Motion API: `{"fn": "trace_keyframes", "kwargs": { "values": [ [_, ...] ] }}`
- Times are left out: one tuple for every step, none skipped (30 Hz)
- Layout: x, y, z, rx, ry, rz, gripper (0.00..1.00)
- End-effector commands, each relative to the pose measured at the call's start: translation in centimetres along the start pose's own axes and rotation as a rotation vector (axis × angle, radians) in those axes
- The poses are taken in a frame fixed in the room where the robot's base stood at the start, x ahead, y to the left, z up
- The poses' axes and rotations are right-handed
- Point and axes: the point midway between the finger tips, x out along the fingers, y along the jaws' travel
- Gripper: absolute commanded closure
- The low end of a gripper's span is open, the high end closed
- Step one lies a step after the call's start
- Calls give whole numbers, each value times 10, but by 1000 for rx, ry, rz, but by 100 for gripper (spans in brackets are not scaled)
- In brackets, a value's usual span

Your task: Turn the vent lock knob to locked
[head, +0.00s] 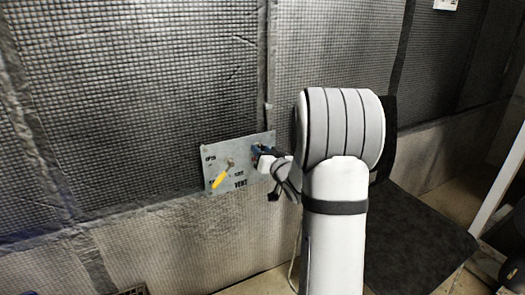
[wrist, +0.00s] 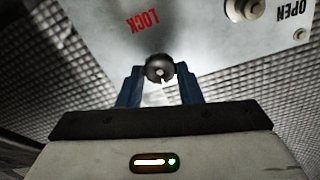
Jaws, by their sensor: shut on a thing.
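The vent lock knob (wrist: 159,67) is a small dark round knob with a pale mark on its lower side in the wrist view. My gripper (wrist: 160,78) is shut on it, with a blue finger on each side. A red LOCK label (wrist: 143,21) reads upside down above the knob in that view, and the pale mark points away from it. In the head view my gripper (head: 259,152) is at the right side of the grey vent panel (head: 212,166); the knob is hidden there behind the fingers.
A yellow lever (head: 221,178) hangs slanted down-left on the panel's left half. Its metal pivot (wrist: 243,8) shows in the wrist view, near an OPEN label (wrist: 289,9). Dark mesh wall (head: 140,90) surrounds the panel. My arm covers the area to its right.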

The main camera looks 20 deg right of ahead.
Motion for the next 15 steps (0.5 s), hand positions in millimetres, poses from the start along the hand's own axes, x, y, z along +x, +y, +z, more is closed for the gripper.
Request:
{"fn": "trace_keyframes", "kwargs": {
  "values": [
    [0, 0, -2, 29, -2, 0, 91],
    [0, 0, -2, 49, -2, 0, 91],
    [0, 0, -2, 77, -2, 0, 91],
    [0, 0, -2, 101, -2, 0, 91],
    [0, 0, -2, 126, -2, 0, 91],
    [0, 0, -2, 160, -2, 0, 91],
    [0, 0, -3, 187, -2, 0, 91],
    [0, 0, -3, 215, -3, 1, 91],
    [0, 0, -2, 252, -3, 1, 91],
    [0, 0, -2, 282, -3, 1, 91],
    [0, 0, -2, 311, -3, 1, 91],
    [0, 0, -2, 349, -2, 1, 91],
    [0, 0, -2, 378, -2, 1, 91],
    [0, 0, -2, 406, -3, 2, 91],
    [0, 1, -2, 444, -3, 2, 91]
  ]
}}
